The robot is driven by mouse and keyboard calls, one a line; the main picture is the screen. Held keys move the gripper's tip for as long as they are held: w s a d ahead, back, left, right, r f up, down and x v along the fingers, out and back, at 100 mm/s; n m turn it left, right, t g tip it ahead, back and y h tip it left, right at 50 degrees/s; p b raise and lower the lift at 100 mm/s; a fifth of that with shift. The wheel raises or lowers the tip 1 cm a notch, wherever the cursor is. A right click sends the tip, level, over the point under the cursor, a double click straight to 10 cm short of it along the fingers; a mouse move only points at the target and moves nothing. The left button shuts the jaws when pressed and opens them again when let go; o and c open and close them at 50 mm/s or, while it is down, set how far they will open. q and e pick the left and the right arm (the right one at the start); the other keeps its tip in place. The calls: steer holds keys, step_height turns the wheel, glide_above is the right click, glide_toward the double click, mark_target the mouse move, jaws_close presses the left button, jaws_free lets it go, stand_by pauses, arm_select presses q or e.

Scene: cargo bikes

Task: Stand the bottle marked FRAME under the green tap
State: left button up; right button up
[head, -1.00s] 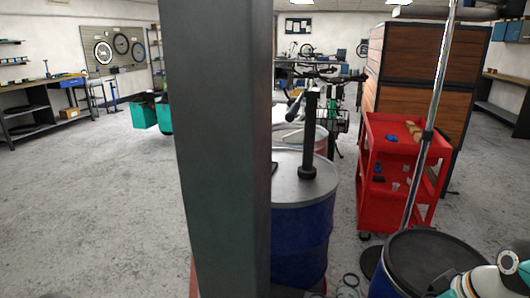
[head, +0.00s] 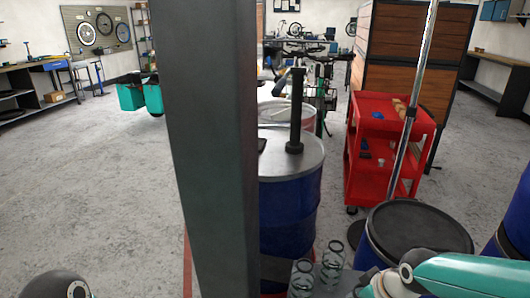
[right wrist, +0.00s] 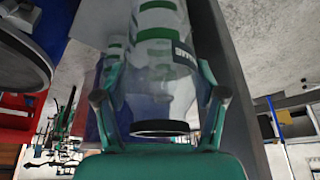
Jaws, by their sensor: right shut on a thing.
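A clear bottle (right wrist: 160,90) with green bands and dark, partly cut-off lettering fills the middle of the right wrist view. I cannot read the whole word. My right gripper (right wrist: 160,98) is shut on it, one green finger on each side, with the dark round end of the bottle close to the palm. In the head view my right arm reaches in from the lower right, and its fingers cannot be made out. My left gripper is out of view. No green tap can be made out.
A thick dark post (head: 210,150) blocks the centre left. Behind it stands a blue drum (head: 290,215) with a black upright on its lid. Clear coiled-looking shapes (head: 302,275) stand low at the front. A black-lidded drum (head: 415,228) and a red cart (head: 385,150) are at right.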

mark_target(361, 288)
steer(key=w+m, duration=0.1)
steer(key=w+f+m+h, duration=0.1)
steer(key=m, duration=0.1)
steer(key=w+m, duration=0.1)
steer(key=shift+w+a+f+t+h, duration=0.15)
steer(key=shift+a+f+t+h, duration=0.15)
steer(key=shift+a+t, duration=0.1)
steer(key=shift+w+r+m+h, duration=0.1)
steer(key=shift+w+m+h, duration=0.1)
steer(key=shift+m, duration=0.35)
steer(key=shift+w+r+m+h, duration=0.1)
steer(key=shift+m+h, duration=0.1)
steer(key=shift+m, duration=0.35)
step_height(361, 288, up, 8)
steer(key=w+p, duration=0.2)
steer(key=p, duration=1)
steer(key=shift+n, duration=0.4)
steer(key=s+f, duration=0.2)
steer(key=f, duration=0.1)
steer(key=s+f, duration=0.1)
steer(key=s, duration=0.1)
steer(key=shift+d+f, duration=0.2)
steer(key=shift+d, duration=0.15)
steer(key=shift+s+a+f, duration=0.1)
steer(key=shift+a+f, duration=0.1)
steer(key=shift+a, duration=0.05)
steer(key=shift+a+m, duration=0.1)
steer(key=shift+m, duration=0.4)
